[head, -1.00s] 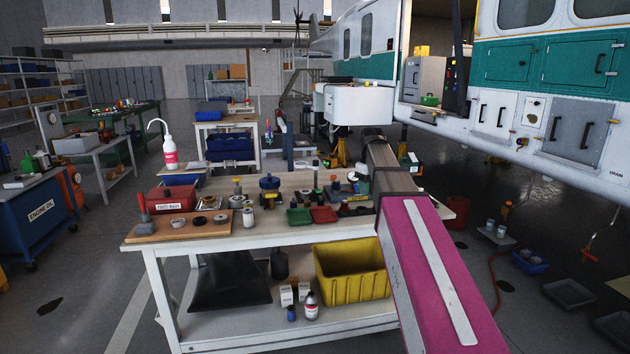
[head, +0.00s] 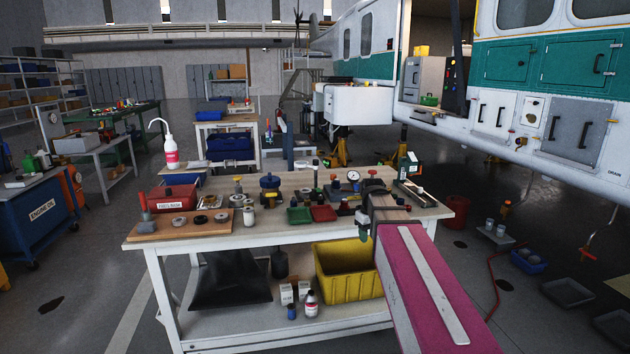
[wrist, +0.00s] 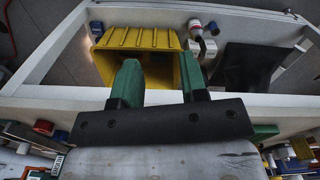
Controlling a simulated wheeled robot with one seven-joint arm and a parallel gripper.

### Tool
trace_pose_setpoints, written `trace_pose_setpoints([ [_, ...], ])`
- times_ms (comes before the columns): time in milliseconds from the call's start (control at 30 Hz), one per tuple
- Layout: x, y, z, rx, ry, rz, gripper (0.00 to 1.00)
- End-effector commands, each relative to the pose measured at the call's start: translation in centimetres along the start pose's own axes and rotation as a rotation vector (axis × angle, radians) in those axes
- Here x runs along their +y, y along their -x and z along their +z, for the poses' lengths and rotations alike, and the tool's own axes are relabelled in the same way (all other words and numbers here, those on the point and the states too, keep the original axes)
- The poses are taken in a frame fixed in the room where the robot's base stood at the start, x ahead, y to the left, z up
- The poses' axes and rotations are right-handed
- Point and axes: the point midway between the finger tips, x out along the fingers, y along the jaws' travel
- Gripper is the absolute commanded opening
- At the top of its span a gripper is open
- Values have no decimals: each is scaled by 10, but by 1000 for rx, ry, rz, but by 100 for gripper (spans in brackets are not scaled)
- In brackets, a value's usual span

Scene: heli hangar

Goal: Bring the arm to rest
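My arm reaches in from the lower right in the head view, over the right front of the white workbench (head: 270,238). My gripper (head: 364,237) hangs at the bench's front edge, small and partly hidden by my wrist. In the wrist view my gripper (wrist: 160,78) shows two green fingers standing apart with nothing between them. The yellow bin (wrist: 140,38) lies beyond the fingers on the lower shelf. The same yellow bin (head: 345,284) shows below my gripper in the head view.
The bench top holds a red box (head: 172,197), a green tray (head: 299,216), a red tray (head: 323,213) and a dial gauge (head: 353,176). Small bottles (head: 311,304) stand on the lower shelf. The helicopter (head: 560,120) stands at the right. Floor is open at the left front.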

Motion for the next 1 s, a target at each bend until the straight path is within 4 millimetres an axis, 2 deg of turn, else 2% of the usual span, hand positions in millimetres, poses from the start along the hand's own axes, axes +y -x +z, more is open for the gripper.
trace_pose_setpoints([
  [33,-7,-19,15,-4,-29,-3,40],
  [200,-23,-73,49,-6,-136,-6,40],
  [500,-53,-150,113,-5,-322,-10,40],
  [600,-60,-167,130,-6,-371,-12,40],
  [733,-67,-180,143,-5,-412,-12,40],
  [1000,-69,-185,147,-3,-429,-12,40],
])
